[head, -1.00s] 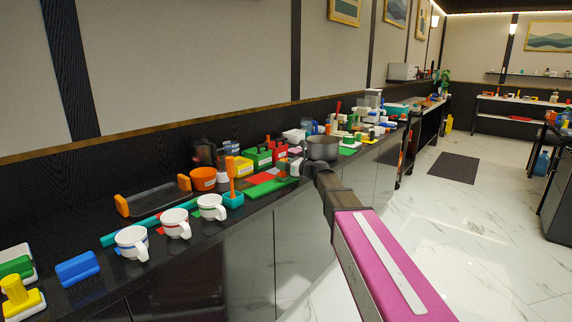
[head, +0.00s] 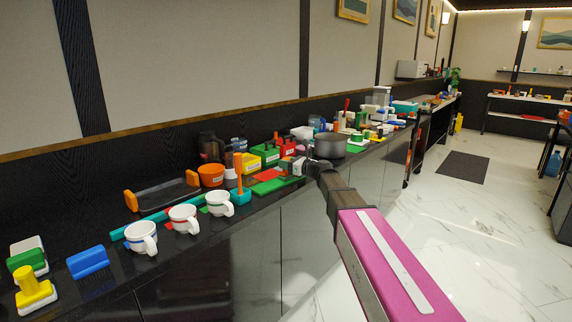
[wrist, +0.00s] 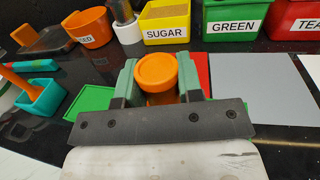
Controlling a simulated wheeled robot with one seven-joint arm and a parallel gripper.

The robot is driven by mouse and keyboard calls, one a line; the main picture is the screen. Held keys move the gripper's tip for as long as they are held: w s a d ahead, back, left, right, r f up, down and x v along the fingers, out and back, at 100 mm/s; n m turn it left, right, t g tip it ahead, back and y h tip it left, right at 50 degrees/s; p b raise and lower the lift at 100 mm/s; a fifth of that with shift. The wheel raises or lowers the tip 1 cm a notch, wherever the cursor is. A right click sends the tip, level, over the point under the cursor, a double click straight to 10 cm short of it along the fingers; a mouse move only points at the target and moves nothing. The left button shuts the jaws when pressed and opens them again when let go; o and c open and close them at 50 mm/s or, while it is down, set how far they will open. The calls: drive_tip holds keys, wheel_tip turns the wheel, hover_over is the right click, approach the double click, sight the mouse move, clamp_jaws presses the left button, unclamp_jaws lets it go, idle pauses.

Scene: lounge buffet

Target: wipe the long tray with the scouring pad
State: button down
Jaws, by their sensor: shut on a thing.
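The long tray (head: 163,194) is dark with an orange handle at each end. It lies on the black counter against the wall, left of my gripper; part of it shows at the upper left of the wrist view (wrist: 52,42). My gripper (wrist: 157,82) is shut on an orange round-topped thing (wrist: 156,69), which stands between its two grey-green fingers. The underside of that thing is hidden by the gripper, so I cannot tell whether it carries the scouring pad. In the head view my gripper (head: 300,168) is low over the counter, among coloured mats.
Three white cups (head: 182,218) stand along the front edge. A teal holder (head: 240,196) with an orange handle and an orange pot (head: 211,175) stand between tray and gripper. A grey pot (head: 330,146) is close right.

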drive_tip(key=shift+f, duration=0.1)
idle(0.3)
drive_tip(key=shift+r, duration=3.1)
drive_tip(key=shift+w+d+r, duration=0.25)
drive_tip(key=shift+w+d, duration=0.3)
drive_tip(key=shift+d, duration=0.05)
drive_tip(key=shift+w+d+r, duration=0.2)
drive_tip(key=shift+w+d, duration=0.3)
drive_tip(key=shift+d, duration=0.1)
drive_tip(key=shift+f, duration=0.1)
drive_tip(key=shift+f, duration=2.8)
